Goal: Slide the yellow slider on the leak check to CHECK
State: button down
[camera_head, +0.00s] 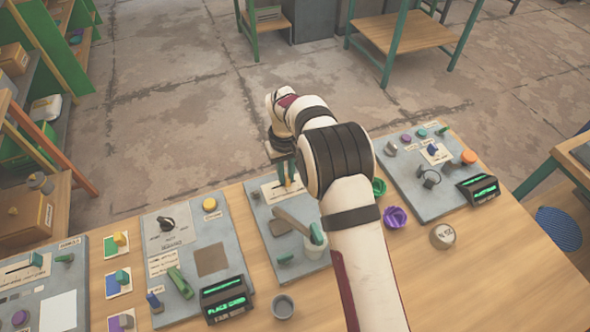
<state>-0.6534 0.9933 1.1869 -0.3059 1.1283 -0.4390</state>
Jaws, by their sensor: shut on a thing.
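The leak check panel (262,222) is a grey plate on the wooden table, partly hidden behind my arm. A pale label plate (272,193) with a slot lies at its far end. The yellow slider (289,184) stands on this plate, a small yellow piece visible between my fingers. My gripper (286,178) points down over the plate and is shut on the yellow slider. The lettering is too small to read, so I cannot tell which end is CHECK.
A grey panel with a black knob (166,223) and a lit green display (227,307) stands to the left. Another panel (430,200) with knobs stands to the right. Green and purple pieces (396,217) and a round weight (442,236) lie beside my arm. The table's front right is clear.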

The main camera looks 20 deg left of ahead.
jog(key=shift+s+a, duration=0.25)
jog(key=shift+a, duration=0.05)
jog(key=c, duration=0.8)
grip_release()
jog(key=shift+c, duration=0.2)
notch_tip(320, 180, up, 16)
jog(key=shift+f, duration=0.1)
